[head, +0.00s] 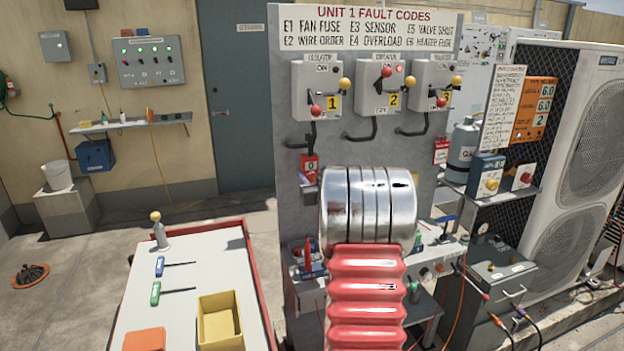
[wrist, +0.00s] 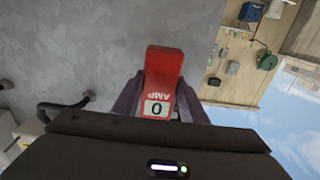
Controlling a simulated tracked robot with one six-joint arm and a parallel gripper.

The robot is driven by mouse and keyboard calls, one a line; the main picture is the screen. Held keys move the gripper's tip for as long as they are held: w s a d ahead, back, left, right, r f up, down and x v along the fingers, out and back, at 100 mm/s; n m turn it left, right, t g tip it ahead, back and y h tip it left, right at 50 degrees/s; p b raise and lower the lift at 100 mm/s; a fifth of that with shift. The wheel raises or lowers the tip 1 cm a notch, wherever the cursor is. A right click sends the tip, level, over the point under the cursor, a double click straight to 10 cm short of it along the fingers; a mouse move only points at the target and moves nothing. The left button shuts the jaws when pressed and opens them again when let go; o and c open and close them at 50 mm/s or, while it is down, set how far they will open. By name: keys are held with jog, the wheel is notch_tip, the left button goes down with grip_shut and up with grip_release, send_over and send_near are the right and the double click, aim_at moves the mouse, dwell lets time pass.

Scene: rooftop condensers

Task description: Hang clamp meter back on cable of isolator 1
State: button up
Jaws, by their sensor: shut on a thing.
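The red clamp meter (wrist: 165,75), with AMP lettering and a 0 on its display, is between the two dark fingers of my gripper (wrist: 160,98) in the wrist view. The gripper is shut on it. In the head view the meter (head: 310,167) shows against the grey panel, below isolator 1 (head: 317,90). The black cable (head: 298,143) of isolator 1 bends down and left just above the meter. A dark cable (wrist: 66,108) also shows left of the gripper in the wrist view. I cannot tell whether the meter touches the cable.
Isolator 2 (head: 386,85) and isolator 3 (head: 440,85) stand to the right, each with a cable below. A red tag (head: 441,151) hangs at the panel's right. A white-topped table (head: 185,265) with a yellow bin (head: 219,321) stands at front left. Open floor lies farther left.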

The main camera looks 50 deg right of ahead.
jog(key=shift+x, duration=1)
jog(key=shift+f, duration=0.75)
jog(key=shift+s, duration=0.1)
jog(key=o, duration=1.4)
jog(key=shift+f, duration=0.1)
jog(key=shift+s+a, duration=0.1)
jog(key=shift+a, duration=0.05)
jog(key=v, duration=1.3)
jog(key=shift+s+a, duration=0.1)
jog(key=shift+s, duration=0.1)
